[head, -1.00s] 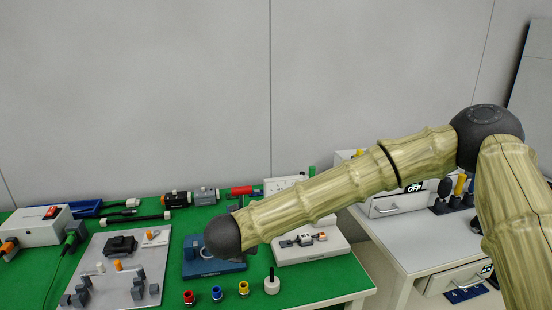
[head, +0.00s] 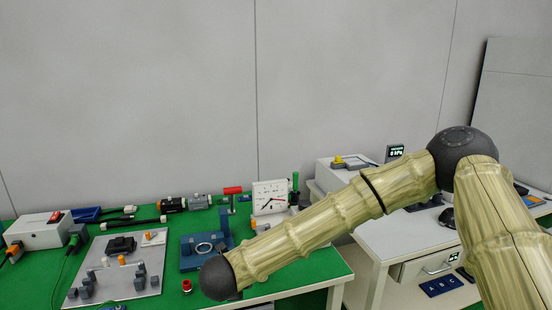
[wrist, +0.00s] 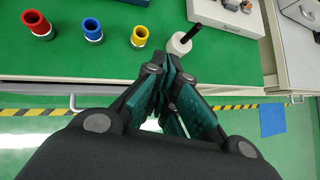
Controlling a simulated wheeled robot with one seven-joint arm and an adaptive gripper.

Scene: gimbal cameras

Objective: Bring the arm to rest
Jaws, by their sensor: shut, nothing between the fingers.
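My gripper (wrist: 172,68) shows in the wrist view with its teal and black fingers together and nothing between them. It is over the front edge of the green table (wrist: 130,57), beside a white round piece with a dark peg (wrist: 181,42). In the head view my bamboo-patterned arm reaches from the right edge down to the left. My gripper is not visible there, hidden below or behind the dark end joint.
A red cup (wrist: 38,25), a blue cup (wrist: 92,30) and a yellow cup (wrist: 139,36) stand near the table edge. A dial gauge (head: 270,197) and a blue fixture (head: 205,249) stand on the table. A white bench (head: 400,235) is at the right.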

